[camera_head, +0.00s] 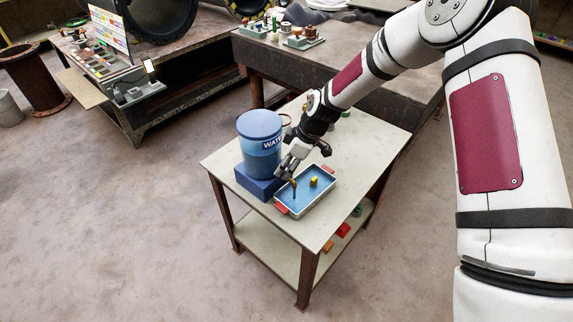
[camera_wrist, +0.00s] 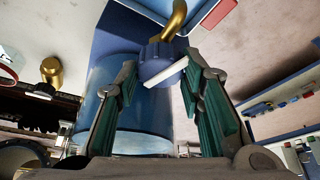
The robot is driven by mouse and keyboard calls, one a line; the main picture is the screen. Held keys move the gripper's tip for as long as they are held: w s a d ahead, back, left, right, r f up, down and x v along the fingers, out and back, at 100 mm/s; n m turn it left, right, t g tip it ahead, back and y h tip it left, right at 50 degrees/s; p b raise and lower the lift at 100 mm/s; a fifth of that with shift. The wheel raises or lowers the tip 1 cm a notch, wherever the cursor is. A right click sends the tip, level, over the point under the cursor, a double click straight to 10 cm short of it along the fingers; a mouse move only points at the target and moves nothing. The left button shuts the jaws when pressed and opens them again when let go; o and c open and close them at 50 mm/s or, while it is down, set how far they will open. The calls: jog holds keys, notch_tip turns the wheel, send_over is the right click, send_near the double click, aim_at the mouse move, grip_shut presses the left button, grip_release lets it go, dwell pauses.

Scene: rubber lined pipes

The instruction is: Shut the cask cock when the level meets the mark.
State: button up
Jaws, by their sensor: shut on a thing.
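The blue cask (camera_head: 260,150), lettered "WAT…", stands on a blue block (camera_head: 258,183) on a small table. Its tap shows in the wrist view as a blue knob (camera_wrist: 156,52) with a white lever (camera_wrist: 166,75) and a brass spout (camera_wrist: 176,18). A white tray (camera_head: 318,206) with red handles holds blue liquid, with a small yellow block (camera_head: 314,181) in it. My gripper (camera_head: 284,174) is at the cask's tap, above the tray's left end. In the wrist view my gripper (camera_wrist: 160,75) has its fingers on either side of the lever, shut on it. I cannot make out a level mark.
The small table (camera_head: 355,140) has clear top room to the right of the tray. Its lower shelf (camera_head: 280,245) holds small coloured things. Dark workbenches (camera_head: 290,60) stand behind, with parts on them. A rusty pipe (camera_head: 36,78) stands at far left.

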jog(key=m+t, duration=0.1)
jog(key=m, duration=0.1)
jog(key=m+p, duration=0.1)
jog(key=m, duration=0.1)
jog(key=shift+s+a+m+t+h, duration=0.1)
jog(key=shift+s+m+t+h, duration=0.1)
jog(key=shift+m+t+h, duration=0.15)
jog(key=shift+m+t+h+p, duration=0.45)
jog(key=shift+m+t+h, duration=0.1)
jog(key=shift+m, duration=1.3)
jog(key=o, duration=1.2)
jog(key=shift+c, duration=0.2)
jog(key=shift+r, duration=0.15)
jog(key=v, duration=1.1)
jog(key=shift+s+r, duration=0.15)
jog(key=shift+r, duration=0.15)
